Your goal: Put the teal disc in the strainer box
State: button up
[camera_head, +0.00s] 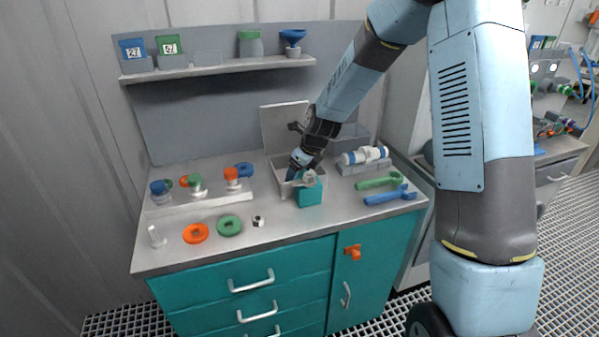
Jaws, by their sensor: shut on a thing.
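My gripper (303,177) points down at the front right corner of the pale open strainer box (281,187). It is shut, and a teal piece (311,196) shows right at its fingertips, in front of the box's right side. I take this piece for the teal disc; its outline looks squarish and small, and the grip itself is partly hidden. The box's lid (284,128) stands upright behind it. My wrist and fingers hide part of the box's opening and inside.
An orange ring (196,233), a green ring (229,225) and a small nut (258,221) lie on the left front of the bench. A rack (200,205) with knobbed pieces stands behind them. Green (379,181) and blue (390,196) wrenches lie right. A shelf (220,69) runs above.

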jog(key=o, duration=0.8)
jog(key=v, duration=1.2)
jog(key=s+d+r+n+t+h, duration=0.1)
jog(key=s+d+r+n, duration=0.4)
jog(key=s+n, duration=0.3)
jog(key=s+d+r+n+h, duration=0.1)
jog(key=s+d+r+n, duration=0.5)
jog(key=s+n, duration=0.3)
jog(key=s+d+r+n+t+h, duration=0.1)
jog(key=s+d+r+n, duration=0.4)
jog(key=s+n, duration=0.4)
jog(key=s, duration=0.4)
jog(key=shift+s+d+t+h, duration=0.3)
jog(key=shift+d, duration=0.1)
jog(key=shift+r, duration=0.15)
